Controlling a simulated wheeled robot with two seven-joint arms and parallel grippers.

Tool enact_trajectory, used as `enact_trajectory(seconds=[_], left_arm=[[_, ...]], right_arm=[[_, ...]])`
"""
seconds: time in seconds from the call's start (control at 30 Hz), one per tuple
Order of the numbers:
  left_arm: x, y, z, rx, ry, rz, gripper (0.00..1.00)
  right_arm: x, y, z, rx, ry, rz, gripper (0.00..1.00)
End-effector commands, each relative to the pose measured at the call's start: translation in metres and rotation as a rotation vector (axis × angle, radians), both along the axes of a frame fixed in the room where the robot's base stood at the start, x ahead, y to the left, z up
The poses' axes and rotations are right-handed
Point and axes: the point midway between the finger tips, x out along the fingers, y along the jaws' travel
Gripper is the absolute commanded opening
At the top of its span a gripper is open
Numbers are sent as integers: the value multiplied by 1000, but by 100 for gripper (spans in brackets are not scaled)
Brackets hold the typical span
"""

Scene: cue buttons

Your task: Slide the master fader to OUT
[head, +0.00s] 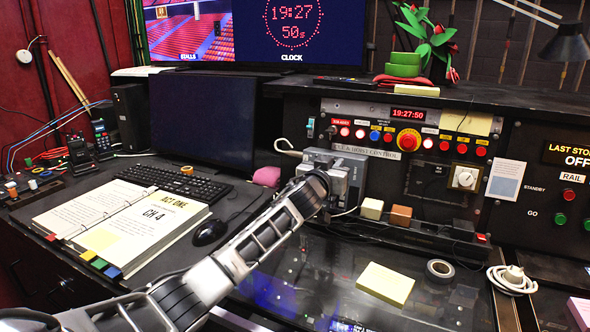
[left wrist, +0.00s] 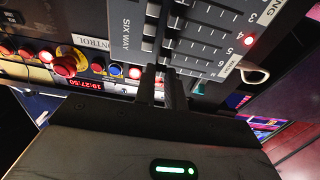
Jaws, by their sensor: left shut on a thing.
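The grey fader box (head: 345,164) stands at the front of the cue desk in the head view. In the left wrist view the fader panel (left wrist: 210,42) fills the top middle, turned sideways, with a "SIX WAY" label and rows of slots and numbers. My left gripper (left wrist: 163,88) reaches the lower edge of this panel, its two dark fingers close together. In the head view my left gripper (head: 322,190) is at the front of the box, its wrist covering part of it. It is shut on what looks like a fader knob, mostly hidden between the fingers. The OUT mark cannot be made out.
A red emergency button (head: 409,140) and lit cue buttons line the panel behind the box. A cream block (head: 372,209) and an orange block (head: 401,215) sit to its right. An open script binder (head: 125,222), keyboard (head: 162,183) and mouse (head: 210,232) lie left.

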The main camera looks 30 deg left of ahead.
Motion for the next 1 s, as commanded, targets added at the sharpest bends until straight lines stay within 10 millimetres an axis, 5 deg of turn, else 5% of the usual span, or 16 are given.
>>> enact_trajectory(seconds=[0.37, 0.4, 0.47, 0.8, 1.0], left_arm=[[3, -14, -8, -1, 15, -14, 0], [3, -13, -7, -1, 14, -14, 23], [3, -13, -7, -1, 13, -13, 35], [0, -9, -2, 1, 5, -8, 35], [-21, -12, -3, 2, 4, -9, 35]], right_arm=[[0, -3, 0, -6, -3, 1, 35], [0, -3, 0, -7, -3, 0, 35], [0, -3, 0, -7, -3, 0, 35], [1, -4, -1, -9, -3, -1, 35], [1, -4, -2, -9, -3, -1, 35]])
